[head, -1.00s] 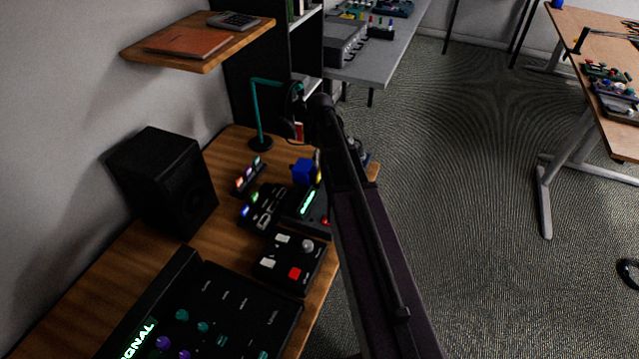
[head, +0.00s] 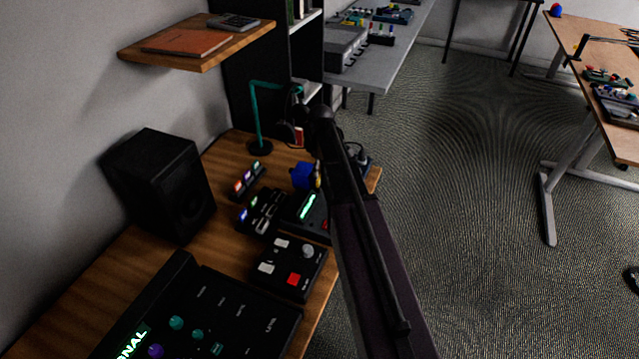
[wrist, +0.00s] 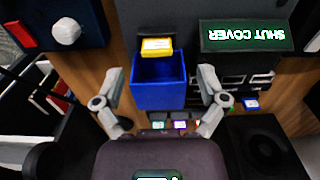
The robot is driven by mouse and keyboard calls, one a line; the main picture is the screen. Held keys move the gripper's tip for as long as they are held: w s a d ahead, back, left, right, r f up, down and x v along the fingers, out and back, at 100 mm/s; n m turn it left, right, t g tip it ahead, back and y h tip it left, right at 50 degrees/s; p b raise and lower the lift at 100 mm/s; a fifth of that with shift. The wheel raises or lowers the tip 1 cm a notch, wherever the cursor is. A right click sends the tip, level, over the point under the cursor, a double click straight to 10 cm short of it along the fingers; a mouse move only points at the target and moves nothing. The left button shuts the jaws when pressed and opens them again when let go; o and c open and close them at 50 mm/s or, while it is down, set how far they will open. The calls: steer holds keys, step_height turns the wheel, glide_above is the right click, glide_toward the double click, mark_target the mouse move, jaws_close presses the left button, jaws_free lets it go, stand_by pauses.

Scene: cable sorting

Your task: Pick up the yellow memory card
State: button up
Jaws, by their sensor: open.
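The yellow memory card (wrist: 157,46) shows in the wrist view at the upper edge of an open blue box (wrist: 159,88). I cannot tell whether it touches the box's rim. In the head view only a thin yellow sliver (head: 318,178) shows beside the blue box (head: 303,175), partly hidden by my arm. My gripper (wrist: 160,78) is open in the wrist view, with one finger on each side of the blue box and nothing between them but the box and card in view. In the head view my arm hides the fingers.
A black device with a lit "SHUT COVER" display (wrist: 247,34) is right of the card in the wrist view. A dark blue box with a white knob (wrist: 66,31) is at upper left. In the head view, a teal lamp (head: 257,120) and a speaker (head: 160,185) stand on the wooden desk (head: 205,245).

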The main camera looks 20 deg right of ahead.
mark_target(319, 183)
steer(key=shift+w+a+f+b, duration=0.1)
steer(key=shift+w+f+b, duration=0.1)
steer(key=shift+f+b, duration=0.7)
steer(key=shift+w+f+b, duration=0.2)
steer(key=shift+f+b, duration=0.6)
steer(key=shift+f, duration=0.05)
steer(key=shift+f+b, duration=0.8)
steer(key=shift+f, duration=0.05)
steer(key=c, duration=0.9)
